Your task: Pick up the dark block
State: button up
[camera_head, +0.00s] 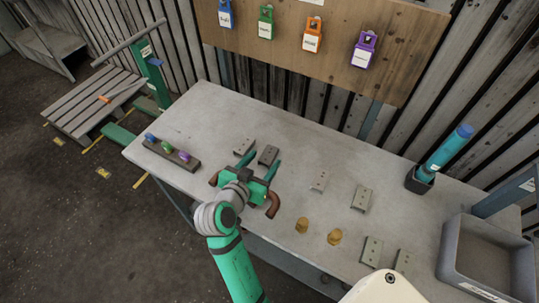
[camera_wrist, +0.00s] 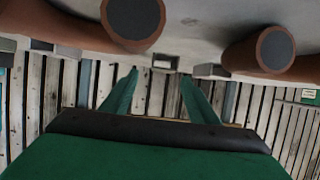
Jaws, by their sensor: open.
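A dark grey block (camera_head: 268,155) lies on the table, just beyond my gripper in the head view. A lighter grey block (camera_head: 244,146) lies close to its left. My gripper (camera_head: 262,164) is open, with two green fingers reaching low over the table toward these blocks. In the wrist view the open fingers (camera_wrist: 160,74) point at a small block (camera_wrist: 166,62) between and beyond their tips. I cannot tell whether that one is the dark block. Nothing is seen held.
Brown curved pipes (camera_head: 272,206) flank my gripper and loom large in the wrist view (camera_wrist: 133,18). A rack with coloured knobs (camera_head: 171,155) stands left. Two brass pieces (camera_head: 334,237), several grey plates (camera_head: 361,199), a blue cylinder (camera_head: 446,152) and a grey bin (camera_head: 460,235) lie right.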

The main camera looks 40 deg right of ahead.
aim_at(269, 153)
jog(key=shift+x, duration=2.65)
jog(key=shift+w+a, duration=0.15)
jog(key=shift+c, duration=0.3)
jog(key=c, duration=1.2)
jog(key=shift+r, duration=0.1)
